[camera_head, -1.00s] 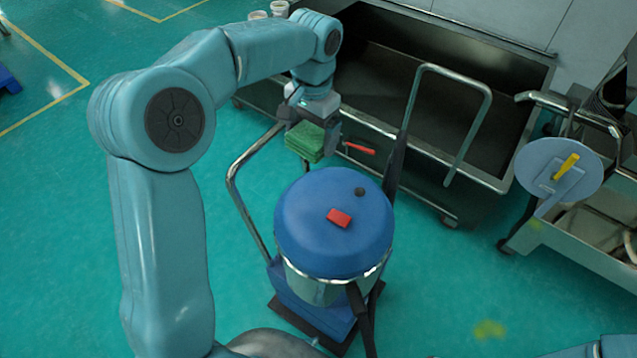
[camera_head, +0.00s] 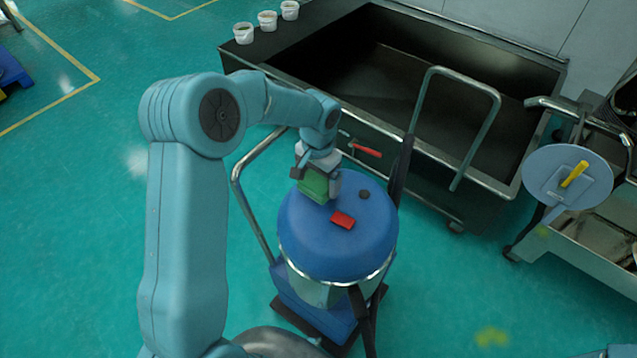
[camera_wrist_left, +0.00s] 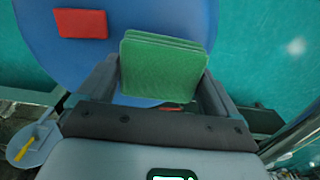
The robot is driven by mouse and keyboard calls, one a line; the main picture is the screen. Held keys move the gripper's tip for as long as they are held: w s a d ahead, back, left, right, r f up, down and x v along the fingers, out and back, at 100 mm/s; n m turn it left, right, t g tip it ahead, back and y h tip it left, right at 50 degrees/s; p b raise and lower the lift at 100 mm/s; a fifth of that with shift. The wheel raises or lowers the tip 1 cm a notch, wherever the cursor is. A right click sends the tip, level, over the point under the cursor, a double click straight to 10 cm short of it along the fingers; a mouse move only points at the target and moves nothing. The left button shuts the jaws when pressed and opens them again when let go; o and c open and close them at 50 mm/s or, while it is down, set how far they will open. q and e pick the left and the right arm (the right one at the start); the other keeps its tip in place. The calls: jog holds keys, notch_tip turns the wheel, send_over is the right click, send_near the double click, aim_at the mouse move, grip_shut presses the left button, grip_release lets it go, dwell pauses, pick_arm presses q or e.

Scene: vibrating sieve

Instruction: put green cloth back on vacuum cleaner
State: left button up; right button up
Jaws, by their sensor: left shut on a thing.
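The vacuum cleaner (camera_head: 318,238) stands on the floor with a round blue lid, a red piece (camera_head: 343,220) and a small dark knob on top. My left gripper (camera_head: 318,187) is shut on the folded green cloth (camera_head: 313,184) and holds it at the far left part of the lid. In the left wrist view the green cloth (camera_wrist_left: 162,66) sits between the two fingers, in front of the blue lid (camera_wrist_left: 40,30). I cannot tell whether the cloth touches the lid. My right gripper is not in view.
A metal handle (camera_head: 236,178) rises behind the vacuum cleaner at the left. A large dark bin (camera_head: 400,80) stands behind, with several white cups (camera_head: 267,20) on its edge. A round grey disc (camera_head: 545,180) with a yellow handle is at the right.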

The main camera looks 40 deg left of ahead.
aim_at(318, 180)
pick_arm(q)
notch_tip(318, 180, down, 3)
jog(key=shift+r, duration=0.2)
jog(key=shift+r, duration=0.1)
jog(key=o, duration=0.6)
notch_tip(318, 180, up, 12)
jog(key=shift+s, duration=0.1)
dwell(0.6)
